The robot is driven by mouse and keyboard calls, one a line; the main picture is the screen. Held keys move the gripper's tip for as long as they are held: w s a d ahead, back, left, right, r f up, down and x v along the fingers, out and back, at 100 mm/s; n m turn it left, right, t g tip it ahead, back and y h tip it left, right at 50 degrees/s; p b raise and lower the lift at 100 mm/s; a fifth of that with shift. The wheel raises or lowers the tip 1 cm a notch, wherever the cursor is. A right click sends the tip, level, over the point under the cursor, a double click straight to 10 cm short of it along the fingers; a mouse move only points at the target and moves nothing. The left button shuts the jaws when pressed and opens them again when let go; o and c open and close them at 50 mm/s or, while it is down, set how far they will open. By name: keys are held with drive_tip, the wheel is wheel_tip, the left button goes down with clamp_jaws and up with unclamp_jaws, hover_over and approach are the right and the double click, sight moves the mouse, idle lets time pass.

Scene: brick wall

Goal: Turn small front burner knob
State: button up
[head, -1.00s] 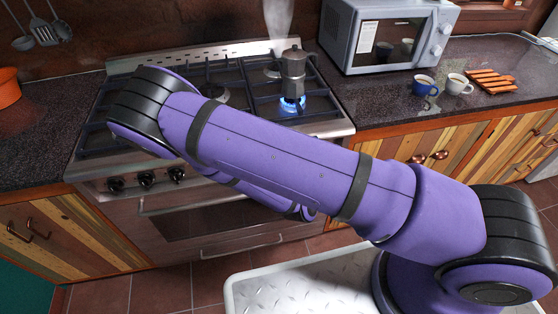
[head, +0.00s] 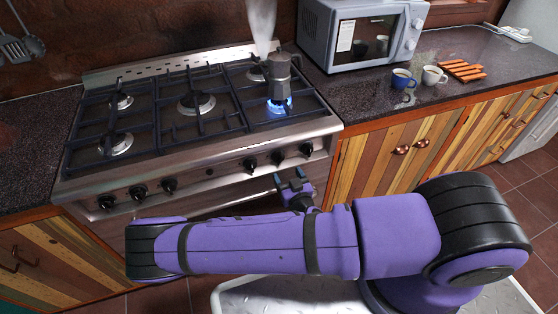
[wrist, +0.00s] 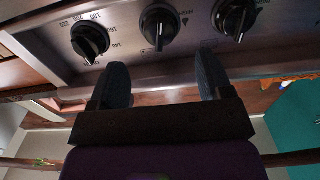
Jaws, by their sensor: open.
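The stove's front panel carries black knobs in a left group (head: 138,193) and a right group (head: 277,158). Which knob serves the small front burner cannot be told from its marking. My gripper (head: 293,179) is below the right group, apart from the panel, fingers toward it. In the wrist view my gripper (wrist: 160,75) is open and empty. Three knobs show beyond the fingertips: a knob with temperature numbers (wrist: 90,42) at left, a middle knob (wrist: 160,27) roughly ahead of the gap, and a right knob (wrist: 236,18). No knob is between the fingers.
A steaming moka pot (head: 279,77) stands over a lit blue flame (head: 279,105) at the hob's right. The oven handle (head: 245,197) runs below the panel. A microwave (head: 362,35), a blue cup (head: 403,79) and a white cup (head: 434,76) stand on the right counter.

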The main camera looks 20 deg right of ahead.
sight(280, 160)
drive_tip(key=w, duration=0.8)
drive_tip(key=shift+s, duration=0.1)
drive_tip(key=c, duration=0.9)
